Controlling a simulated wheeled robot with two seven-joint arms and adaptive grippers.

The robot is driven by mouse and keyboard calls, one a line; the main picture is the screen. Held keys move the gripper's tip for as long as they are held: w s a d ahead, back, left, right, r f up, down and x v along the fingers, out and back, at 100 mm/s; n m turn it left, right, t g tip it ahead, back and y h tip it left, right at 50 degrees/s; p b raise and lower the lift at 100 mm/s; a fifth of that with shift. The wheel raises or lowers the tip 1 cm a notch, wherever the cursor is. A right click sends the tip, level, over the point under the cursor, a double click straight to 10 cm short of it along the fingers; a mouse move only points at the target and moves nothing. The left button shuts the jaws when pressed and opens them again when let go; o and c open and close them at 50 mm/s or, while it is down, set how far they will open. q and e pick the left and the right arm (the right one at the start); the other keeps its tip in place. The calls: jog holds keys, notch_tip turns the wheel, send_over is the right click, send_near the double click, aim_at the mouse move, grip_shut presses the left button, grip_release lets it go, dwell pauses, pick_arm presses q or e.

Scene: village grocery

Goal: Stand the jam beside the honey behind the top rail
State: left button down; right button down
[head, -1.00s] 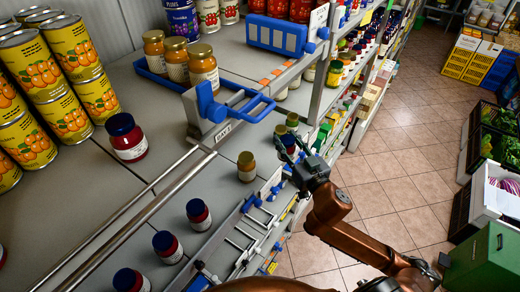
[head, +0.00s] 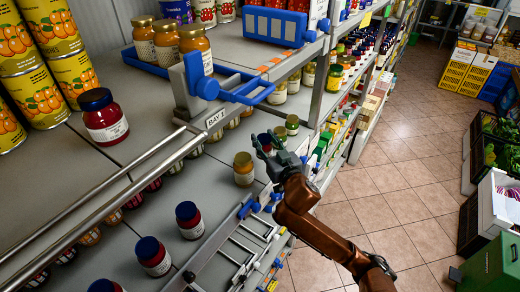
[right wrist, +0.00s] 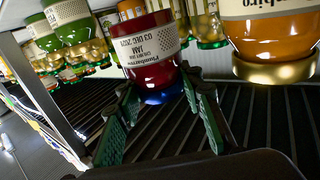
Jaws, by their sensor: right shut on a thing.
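My right gripper (head: 270,150) is in front of the lower shelf, right of the top shelf. In the right wrist view its green-padded fingers (right wrist: 160,115) are shut on a red jam jar (right wrist: 148,60) with a blue lid, shown upside down; in the head view the gripper mostly hides this jar. Amber honey jars (head: 194,44) with gold lids stand on the top shelf at the back, beside the blue bracket. Another red jam jar (head: 103,118) stands upright behind the top rail (head: 100,205). My left gripper is out of view.
Yellow cans (head: 38,92) are stacked at left on the top shelf (head: 150,105). A blue clamp-like bracket (head: 205,90) stands at its edge. Lower shelf jars include an amber one (head: 243,170) and dark red ones (head: 190,222). The aisle floor (head: 385,200) is clear.

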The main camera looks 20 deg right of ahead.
jog(key=shift+w+a+f, duration=0.15)
jog(key=shift+w+f, duration=0.5)
jog(key=shift+f, duration=0.05)
jog(key=f, duration=0.2)
jog(key=shift+w+a+f+p, duration=0.15)
jog(key=shift+w+f+p, duration=0.2)
jog(key=shift+f, duration=0.05)
jog(key=shift+s+f, duration=0.1)
jog(key=shift+f, duration=0.45)
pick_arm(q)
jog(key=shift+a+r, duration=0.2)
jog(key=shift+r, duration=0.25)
pick_arm(e)
jog(key=shift+f, duration=0.2)
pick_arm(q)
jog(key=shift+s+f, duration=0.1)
pick_arm(e)
jog(key=c, duration=1.6)
grip_release()
